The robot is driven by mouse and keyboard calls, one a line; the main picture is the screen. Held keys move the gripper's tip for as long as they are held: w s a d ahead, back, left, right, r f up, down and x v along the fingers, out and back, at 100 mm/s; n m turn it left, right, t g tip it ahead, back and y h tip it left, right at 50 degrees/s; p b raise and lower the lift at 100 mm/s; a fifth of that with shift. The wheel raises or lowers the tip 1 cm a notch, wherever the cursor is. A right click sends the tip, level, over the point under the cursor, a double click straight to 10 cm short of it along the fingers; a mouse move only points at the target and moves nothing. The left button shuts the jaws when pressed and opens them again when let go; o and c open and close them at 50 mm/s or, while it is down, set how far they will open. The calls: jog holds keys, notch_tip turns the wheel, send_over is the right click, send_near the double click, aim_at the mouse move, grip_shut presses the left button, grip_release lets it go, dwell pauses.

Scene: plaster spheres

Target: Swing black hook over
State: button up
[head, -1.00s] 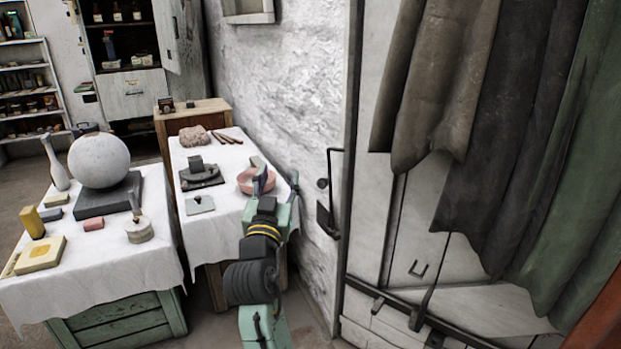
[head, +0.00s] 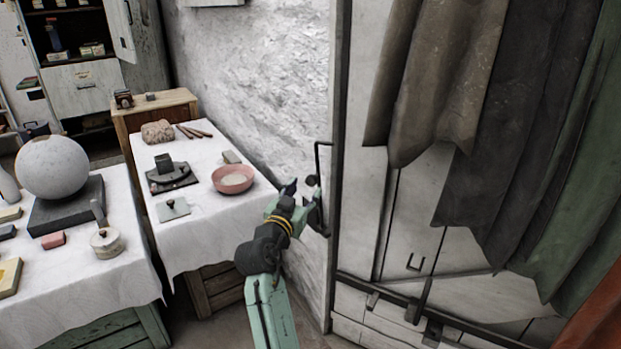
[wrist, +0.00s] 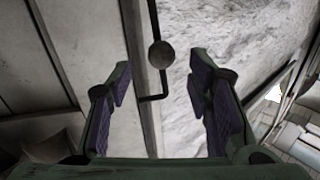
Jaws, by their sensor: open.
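A thin black hook (head: 317,158) with bent ends is mounted by the dark edge between the plaster wall and the white panelled front. In the wrist view the black rod (wrist: 155,25) comes down from the top and bends left at its lower end. A round dark knob (wrist: 160,55) sits over it. My gripper (head: 302,188) is beside the hook's lower part, with its fingers pointing up at it. In the wrist view my gripper (wrist: 161,72) is open, with the knob and rod showing between its fingertips. I cannot tell whether either finger touches the rod.
Dark cloths (head: 430,90) hang over the panelled front at right. A long black bar (head: 430,315) crosses it low down. At left, a cloth-covered table (head: 205,235) holds a pink bowl (head: 233,179). Another holds a pale sphere (head: 52,168). Bare floor shows below my arm.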

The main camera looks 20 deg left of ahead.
aim_at(310, 183)
jog(key=w+p, duration=0.1)
jog(key=w, duration=0.5)
jog(key=shift+c, duration=0.2)
grip_shut()
dwell(0.4)
